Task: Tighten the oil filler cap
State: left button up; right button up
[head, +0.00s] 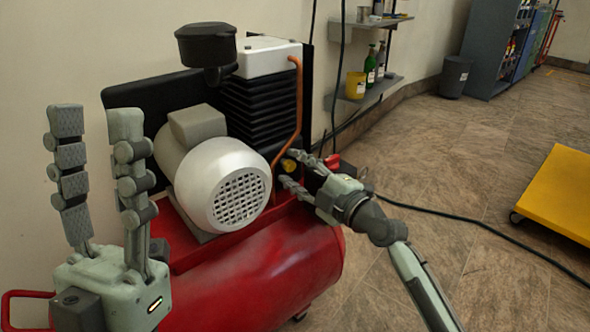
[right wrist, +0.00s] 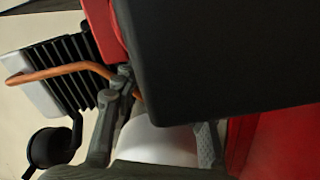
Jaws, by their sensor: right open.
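The oil filler cap (head: 289,165) is the small yellow piece low on the compressor's black pump block, right of the motor in the head view. My right gripper (head: 287,167) is open, with one finger above the cap and one below it in that view. I cannot tell whether either finger touches it. In the right wrist view my right gripper's fingers (right wrist: 160,135) are apart; the cap does not show there, and a large dark block hides much. My left gripper (head: 96,112) is open and empty, pointing up at the left.
The white-grey motor (head: 238,185) stands left of the cap on the red tank (head: 260,280). A copper pipe (head: 299,100) runs down just above the cap. A red knob (head: 332,162) is beyond my right gripper. A black cable (head: 470,219) crosses the floor beside a yellow cart (head: 562,200).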

grip_shut()
jog(key=shift+m, duration=1.5)
grip_release()
jog(key=shift+s+d, duration=0.1)
jog(key=v, duration=1.2)
